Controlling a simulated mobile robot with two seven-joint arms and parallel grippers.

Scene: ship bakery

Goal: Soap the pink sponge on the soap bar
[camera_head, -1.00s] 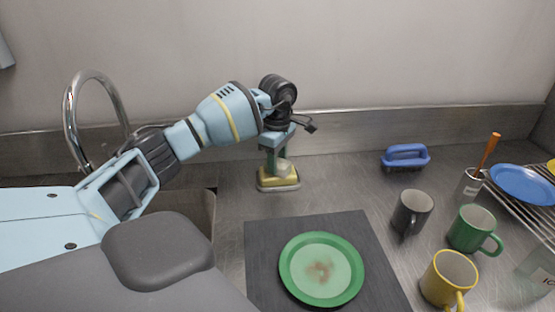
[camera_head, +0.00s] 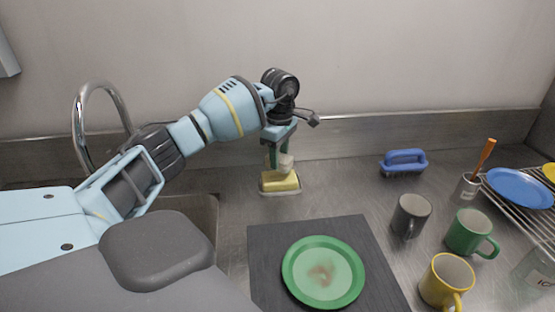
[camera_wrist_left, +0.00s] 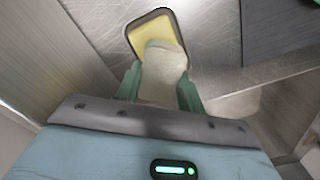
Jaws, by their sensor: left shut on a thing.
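A yellow soap bar (camera_head: 281,183) lies in a shallow grey dish (camera_head: 280,192) on the steel counter, left of centre and near the back wall. My left gripper (camera_head: 280,164) points down over it, shut on a pale, off-white sponge (camera_head: 287,162) that does not look pink. In the left wrist view the sponge (camera_wrist_left: 162,74) sits between the green fingers (camera_wrist_left: 160,88). Its far end overlaps the yellow soap (camera_wrist_left: 150,28) in its dark-rimmed dish (camera_wrist_left: 132,48). I cannot tell whether sponge and soap touch. My right gripper is not in view.
A green plate (camera_head: 291,287) with a brown stain lies on a dark mat (camera_head: 268,246) in front. A blue brush (camera_head: 404,158), grey mug (camera_head: 409,216), green mug (camera_head: 470,230) and yellow mug (camera_head: 448,277) stand right. A rack (camera_head: 540,222) is far right; a sink and tap (camera_head: 78,125) are left.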

